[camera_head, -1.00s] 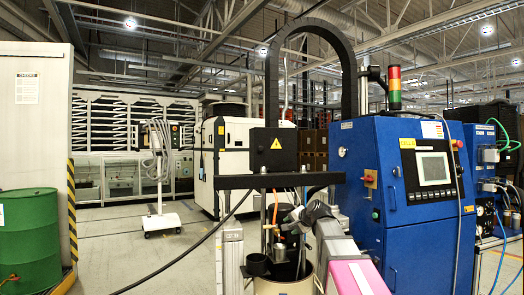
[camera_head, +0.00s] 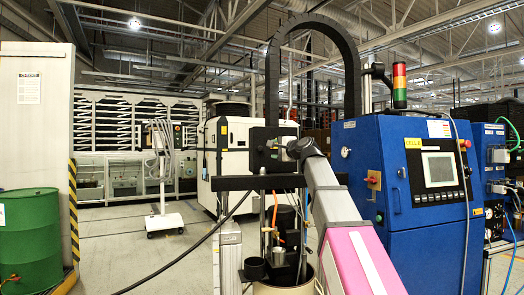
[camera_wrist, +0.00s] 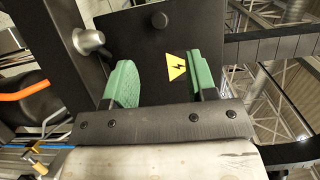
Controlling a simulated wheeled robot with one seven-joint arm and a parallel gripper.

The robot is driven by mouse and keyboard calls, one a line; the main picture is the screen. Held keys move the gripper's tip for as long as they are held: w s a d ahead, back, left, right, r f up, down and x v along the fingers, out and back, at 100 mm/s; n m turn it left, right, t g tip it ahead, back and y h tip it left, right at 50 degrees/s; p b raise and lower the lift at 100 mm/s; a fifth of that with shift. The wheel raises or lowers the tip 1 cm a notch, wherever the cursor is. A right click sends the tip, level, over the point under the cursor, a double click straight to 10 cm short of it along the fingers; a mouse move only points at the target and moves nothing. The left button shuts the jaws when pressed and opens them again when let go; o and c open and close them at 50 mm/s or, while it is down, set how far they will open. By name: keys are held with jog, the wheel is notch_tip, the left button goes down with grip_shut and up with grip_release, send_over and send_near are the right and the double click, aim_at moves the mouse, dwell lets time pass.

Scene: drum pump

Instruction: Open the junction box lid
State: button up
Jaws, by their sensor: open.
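The junction box (camera_head: 258,134) is black and sits on the dark crossbar of the drum pump. In the wrist view its flat black face (camera_wrist: 150,40) fills the upper middle, with a yellow warning triangle (camera_wrist: 176,66) and a round black knob (camera_wrist: 160,20). The face looks shut. My gripper (camera_wrist: 160,64) is open, its two green fingers spread in front of the face, with nothing between them. The triangle lies beside the right finger and the knob lies beyond the fingertips. In the head view my gripper (camera_head: 276,148) and wrist cover part of the box.
A dark crossbar (camera_head: 232,183) runs under the box. A silver cylinder (camera_wrist: 88,42) sits left of the fingers in the wrist view. A blue control cabinet (camera_head: 425,235) stands right of my arm. A black cable arch (camera_head: 352,75) rises behind, and an orange hose (camera_wrist: 24,91) shows at left.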

aim_at(261, 149)
jog(key=x, duration=0.9)
jog(key=shift+w+a, duration=0.2)
jog(key=shift+w, duration=0.15)
grip_shut()
jog(key=shift+s, duration=0.15)
